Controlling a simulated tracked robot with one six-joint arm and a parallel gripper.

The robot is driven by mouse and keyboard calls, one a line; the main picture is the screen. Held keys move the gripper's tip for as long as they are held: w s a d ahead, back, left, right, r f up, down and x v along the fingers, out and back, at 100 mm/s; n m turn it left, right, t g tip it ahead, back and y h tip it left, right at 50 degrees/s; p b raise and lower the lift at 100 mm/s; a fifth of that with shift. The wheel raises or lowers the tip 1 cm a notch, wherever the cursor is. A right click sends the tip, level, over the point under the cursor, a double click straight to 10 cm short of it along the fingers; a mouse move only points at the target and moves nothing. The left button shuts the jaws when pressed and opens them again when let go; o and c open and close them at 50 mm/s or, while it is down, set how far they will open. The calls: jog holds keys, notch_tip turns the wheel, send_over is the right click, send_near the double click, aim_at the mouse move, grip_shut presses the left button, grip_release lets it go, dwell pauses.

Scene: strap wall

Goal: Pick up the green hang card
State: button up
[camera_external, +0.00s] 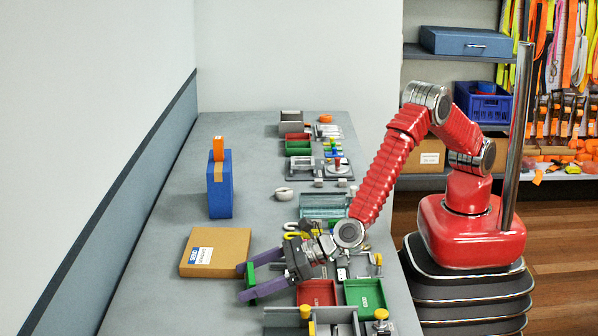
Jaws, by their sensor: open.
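A narrow green piece (251,279), which looks like the green hang card, shows upright between the purple fingers of my gripper (243,282). The fingers are spread apart, one on its far side and one on its near side. My gripper reaches left and low over the near part of the grey table. I cannot tell whether either finger touches the green piece, and its lower end and what it rests on are unclear.
A cardboard box (216,252) with a label lies just behind my gripper. A blue block (220,190) with an orange top stands farther back. A red tray (317,293) and a green tray (366,294) lie to the right. The table's left strip is clear.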

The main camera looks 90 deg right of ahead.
aim_at(250, 273)
jog(key=c, duration=0.8)
notch_tip(250, 273, up, 10)
dwell(0.5)
dwell(0.4)
